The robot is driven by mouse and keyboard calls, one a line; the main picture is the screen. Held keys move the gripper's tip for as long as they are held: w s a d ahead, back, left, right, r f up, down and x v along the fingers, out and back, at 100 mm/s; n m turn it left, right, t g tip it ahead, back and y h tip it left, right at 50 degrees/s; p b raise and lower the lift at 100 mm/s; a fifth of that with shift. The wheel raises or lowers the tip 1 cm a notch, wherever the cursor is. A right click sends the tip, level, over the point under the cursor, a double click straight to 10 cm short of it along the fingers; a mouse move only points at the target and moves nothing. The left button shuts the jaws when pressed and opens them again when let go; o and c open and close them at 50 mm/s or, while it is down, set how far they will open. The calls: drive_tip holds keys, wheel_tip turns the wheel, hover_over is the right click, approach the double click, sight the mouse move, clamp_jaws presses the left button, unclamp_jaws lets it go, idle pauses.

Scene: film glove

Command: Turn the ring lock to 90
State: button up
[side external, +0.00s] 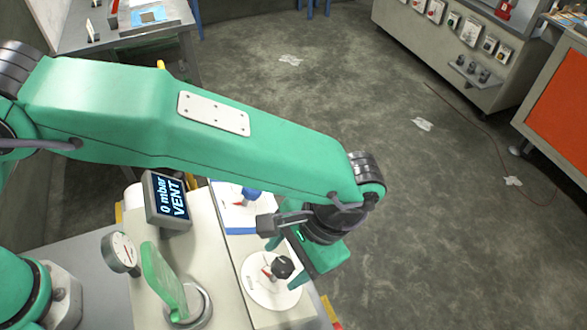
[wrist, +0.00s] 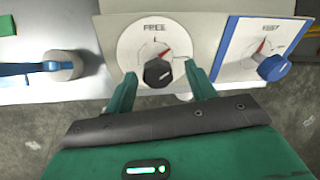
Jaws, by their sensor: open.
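The ring lock appears to be the black knob (wrist: 157,72) on a round white dial (wrist: 135,48) labelled FREE in the wrist view. A red pointer mark shows near the knob's upper right, toward the top of the dial. In the side view the black knob (side external: 283,267) sits on its white dial (side external: 262,292). My gripper (wrist: 160,74) is open, with one green finger on each side of the knob. I cannot tell whether the fingers touch it. In the side view my gripper (side external: 287,258) is at the knob from above.
A blue knob (wrist: 273,67) on a blue-edged panel stands right of the dial. A blue lever with a grey cylinder (wrist: 65,65) is at the left. A display (side external: 167,199) reads 0 mbar VENT.

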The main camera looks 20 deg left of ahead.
drive_tip(key=shift+r, duration=0.1)
drive_tip(key=v, duration=0.7)
drive_tip(key=shift+d+r, duration=0.15)
drive_tip(key=shift+r, duration=0.1)
drive_tip(key=shift+w, duration=0.15)
idle(0.3)
drive_tip(key=shift+a, duration=0.25)
drive_tip(key=shift+f, duration=0.1)
drive_tip(key=shift+d+x, duration=0.2)
drive_tip(key=shift+x, duration=3.6)
drive_tip(key=shift+c, duration=0.3)
